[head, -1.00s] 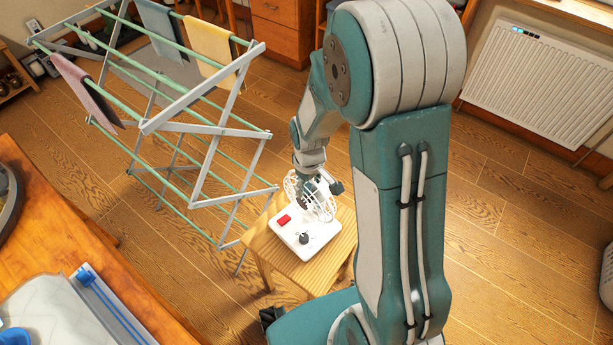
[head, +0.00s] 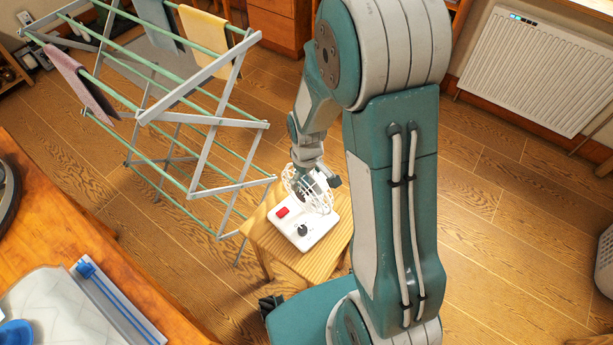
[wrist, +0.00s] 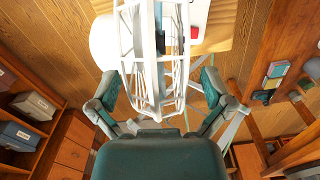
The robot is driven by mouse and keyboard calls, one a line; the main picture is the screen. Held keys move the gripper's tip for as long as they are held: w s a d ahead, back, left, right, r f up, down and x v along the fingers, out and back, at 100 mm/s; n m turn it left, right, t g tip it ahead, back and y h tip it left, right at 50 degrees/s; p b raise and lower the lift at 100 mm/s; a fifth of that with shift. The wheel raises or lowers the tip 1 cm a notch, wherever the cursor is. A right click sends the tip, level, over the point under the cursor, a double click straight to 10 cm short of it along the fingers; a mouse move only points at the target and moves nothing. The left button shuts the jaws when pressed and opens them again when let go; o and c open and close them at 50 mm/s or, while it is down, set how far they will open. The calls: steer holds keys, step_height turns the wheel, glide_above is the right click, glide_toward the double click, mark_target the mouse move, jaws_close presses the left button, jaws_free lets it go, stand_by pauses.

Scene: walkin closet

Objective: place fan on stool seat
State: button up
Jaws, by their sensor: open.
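The white fan stands upright on the wooden stool seat (head: 328,256) in the head view. Its base (head: 313,232) has a red switch and a dark knob and rests on the seat. My gripper (head: 312,184) is at the fan's wire cage, and the arm partly hides it. In the wrist view the fan cage (wrist: 153,50) lies between the two fingers of my gripper (wrist: 157,95). The fingers are spread, with gaps to the cage on both sides.
A drying rack (head: 200,120) with cloths stands close to the left of the stool. A wooden table (head: 50,220) is at the lower left. A white radiator (head: 535,70) is on the wall at the right. Open floor (head: 490,230) lies right of my arm.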

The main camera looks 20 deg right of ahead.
step_height(320, 180, up, 12)
steer(key=shift+r, duration=0.1)
steer(key=s+r+m+t, duration=0.5)
steer(key=s+r, duration=1)
steer(key=shift+s+a+r+t, duration=0.15)
steer(key=shift+r+t, duration=0.15)
stand_by(1.8)
